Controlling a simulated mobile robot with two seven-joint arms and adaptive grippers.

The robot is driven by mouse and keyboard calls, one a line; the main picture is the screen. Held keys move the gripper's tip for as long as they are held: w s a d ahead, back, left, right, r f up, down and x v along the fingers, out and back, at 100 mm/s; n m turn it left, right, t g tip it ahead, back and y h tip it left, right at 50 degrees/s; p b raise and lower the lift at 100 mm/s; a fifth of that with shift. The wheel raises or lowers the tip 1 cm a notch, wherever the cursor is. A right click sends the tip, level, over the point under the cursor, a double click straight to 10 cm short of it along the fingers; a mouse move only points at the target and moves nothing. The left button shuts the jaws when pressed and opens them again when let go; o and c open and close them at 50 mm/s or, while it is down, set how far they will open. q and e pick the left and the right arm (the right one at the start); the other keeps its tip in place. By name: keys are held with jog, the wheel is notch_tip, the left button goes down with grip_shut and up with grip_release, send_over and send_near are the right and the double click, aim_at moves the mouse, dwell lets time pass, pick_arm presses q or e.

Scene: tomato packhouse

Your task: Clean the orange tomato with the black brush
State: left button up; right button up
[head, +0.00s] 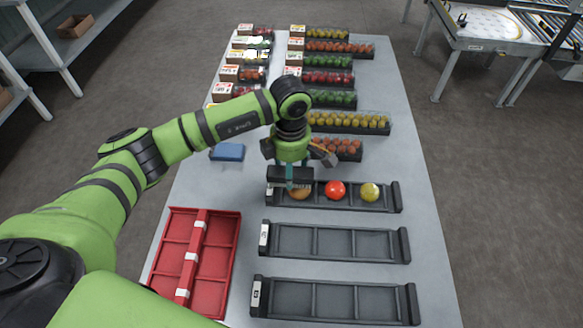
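The orange tomato (299,193) sits in the left compartment of the rear dark tray (385,207), partly hidden by my gripper. A red tomato (335,190) is in the middle compartment and a yellow one (369,192) in the right. My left gripper (291,178) points down just above the orange tomato. A dark block with a teal strip is at its lower end. I cannot tell whether this is the black brush or part of the gripper, nor whether the fingers are closed. No separate black brush is clearly visible. My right gripper is out of view.
Two empty dark trays (263,236) (254,295) lie nearer me. A red divided crate (235,240) is at front left, a blue block (228,152) behind it. Rows of packed tomato punnets (330,77) fill the table's far part. The right edge strip is clear.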

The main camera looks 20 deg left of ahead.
aim_at(309, 169)
pick_arm(q)
jog(key=shift+d, duration=0.1)
jog(key=shift+w+d+b, duration=0.2)
jog(key=shift+d+b, duration=0.1)
jog(key=shift+d, duration=0.4)
jog(key=shift+w+d+b, duration=0.2)
jog(key=shift+d+b, duration=0.15)
jog(key=shift+d, duration=0.3)
jog(key=shift+w+d+b, duration=0.2)
jog(key=shift+d+b, duration=0.1)
jog(key=shift+d, duration=0.4)
jog(key=shift+r+p, duration=1.45)
jog(key=shift+r, duration=1.6)
